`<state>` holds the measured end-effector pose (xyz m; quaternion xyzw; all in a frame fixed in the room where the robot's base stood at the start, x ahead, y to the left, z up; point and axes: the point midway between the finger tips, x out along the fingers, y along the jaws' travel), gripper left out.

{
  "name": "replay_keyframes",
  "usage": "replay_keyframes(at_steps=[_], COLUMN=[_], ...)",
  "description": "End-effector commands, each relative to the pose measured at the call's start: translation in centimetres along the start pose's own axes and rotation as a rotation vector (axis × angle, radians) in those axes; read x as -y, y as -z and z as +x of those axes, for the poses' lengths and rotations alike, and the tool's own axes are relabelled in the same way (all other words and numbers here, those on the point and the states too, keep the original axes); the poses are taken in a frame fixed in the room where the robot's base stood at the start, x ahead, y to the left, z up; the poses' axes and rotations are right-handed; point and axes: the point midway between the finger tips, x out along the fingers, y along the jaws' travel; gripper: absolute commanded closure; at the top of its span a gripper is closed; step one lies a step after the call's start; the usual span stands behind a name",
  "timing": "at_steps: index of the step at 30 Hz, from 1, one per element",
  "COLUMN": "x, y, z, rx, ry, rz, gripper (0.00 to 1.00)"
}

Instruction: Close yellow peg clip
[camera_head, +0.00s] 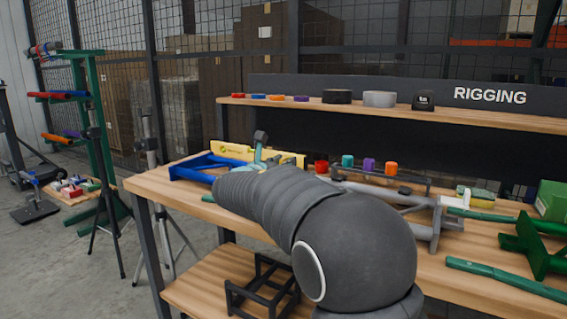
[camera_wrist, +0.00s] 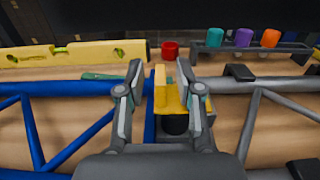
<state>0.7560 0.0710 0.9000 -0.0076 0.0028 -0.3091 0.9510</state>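The yellow peg clip (camera_wrist: 160,88) is in the middle of the wrist view, with an upright yellow plate and a second yellow piece on its right. A dark round part (camera_wrist: 176,124) sits at its near side, on a grey block. My gripper (camera_wrist: 160,70) is open, with one finger on each side of the clip. The left finger stands apart from the yellow plate. The right finger overlaps the right yellow piece, and I cannot tell whether they touch. In the head view my arm hides the clip.
A blue frame (camera_wrist: 60,88) lies left of the clip and a grey frame (camera_wrist: 235,86) right of it. Behind are a yellow level (camera_wrist: 75,54), a red cup (camera_wrist: 169,50) and a rack with teal, purple and orange cups (camera_wrist: 242,38). The bench (camera_head: 145,183) is crowded.

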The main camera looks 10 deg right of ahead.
Motion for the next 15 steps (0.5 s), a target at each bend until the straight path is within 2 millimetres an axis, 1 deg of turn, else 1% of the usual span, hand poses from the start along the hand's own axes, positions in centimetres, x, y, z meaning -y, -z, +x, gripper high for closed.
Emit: replay_keyframes(at_steps=[4, 7, 11, 15], x=[0.0, 0.0, -0.1, -0.1], y=[-0.1, -0.1, -0.1, -0.1], z=[-0.2, -1.1, -3.2, -6.1], rx=[0.001, 0.001, 0.0, 0.001], ry=[0.0, -0.001, -0.003, -0.005], rz=[0.001, 0.001, 0.0, 0.0], gripper=[0.65, 0.65, 0.65, 0.65])
